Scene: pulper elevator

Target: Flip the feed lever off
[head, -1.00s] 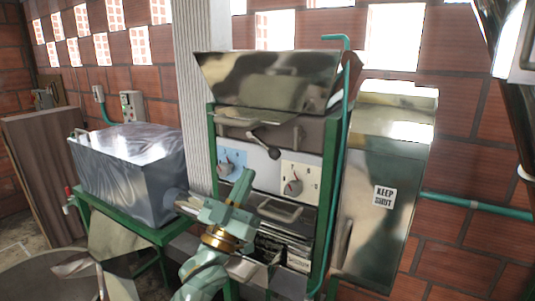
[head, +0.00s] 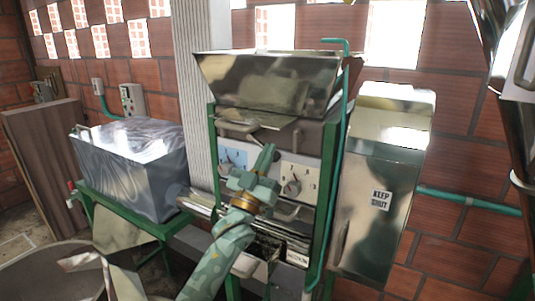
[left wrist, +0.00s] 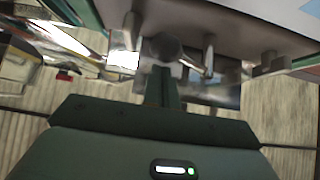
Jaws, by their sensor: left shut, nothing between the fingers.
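The feed machine (head: 265,85) stands in the middle of the head view, with a steel hopper on top. My left gripper (head: 267,155) is shut and empty, raised in front of the machine's control panels. In the left wrist view its closed fingers (left wrist: 164,78) point at a dark round knob (left wrist: 163,47), apparently the lever's ball end, very close ahead; I cannot tell if they touch. In the head view the lever is hard to make out around my gripper, so its present position is unclear. My right gripper is not in view.
A blue panel (head: 233,158) and a cream panel with a dial (head: 291,187) sit on the machine's front. A steel cabinet marked KEEP SHUT (head: 375,205) is to the right. A grey tank (head: 130,175) on a green stand is to the left.

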